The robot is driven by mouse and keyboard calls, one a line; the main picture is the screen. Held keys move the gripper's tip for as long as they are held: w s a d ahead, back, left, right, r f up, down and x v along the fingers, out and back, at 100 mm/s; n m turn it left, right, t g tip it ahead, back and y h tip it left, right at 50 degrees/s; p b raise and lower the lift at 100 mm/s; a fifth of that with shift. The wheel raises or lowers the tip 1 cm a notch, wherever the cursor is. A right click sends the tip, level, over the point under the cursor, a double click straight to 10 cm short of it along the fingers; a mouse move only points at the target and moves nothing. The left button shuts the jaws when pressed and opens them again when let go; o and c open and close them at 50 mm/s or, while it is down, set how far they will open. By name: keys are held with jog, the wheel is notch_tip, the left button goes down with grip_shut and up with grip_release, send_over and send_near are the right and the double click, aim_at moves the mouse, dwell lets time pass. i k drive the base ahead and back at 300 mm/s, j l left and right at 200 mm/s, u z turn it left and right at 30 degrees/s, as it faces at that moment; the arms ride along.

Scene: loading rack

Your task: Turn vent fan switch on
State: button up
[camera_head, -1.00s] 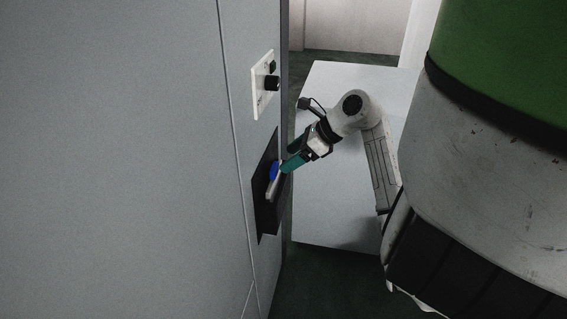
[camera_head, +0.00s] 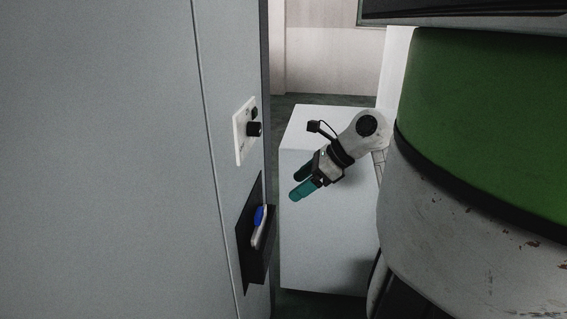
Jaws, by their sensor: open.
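The white switch plate (camera_head: 239,146) is mounted upright on the grey wall panel, left of centre. A black round knob (camera_head: 254,129) sticks out from it, with a smaller dark part (camera_head: 254,112) just above. Which way the knob is set is too small to tell. My gripper (camera_head: 298,184), with teal fingers, is open and empty. It is to the right of and lower than the switch plate in the picture, apart from it, fingers pointing down and left toward the wall.
A black holder (camera_head: 262,262) on the wall below the switch holds a blue-and-white item (camera_head: 259,226). A white box-like block (camera_head: 335,240) stands behind my gripper. The grey wall panel (camera_head: 110,160) fills the left. Free space lies between my gripper and the wall.

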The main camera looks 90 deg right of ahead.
aim_at(253, 129)
jog(key=z, duration=1.25)
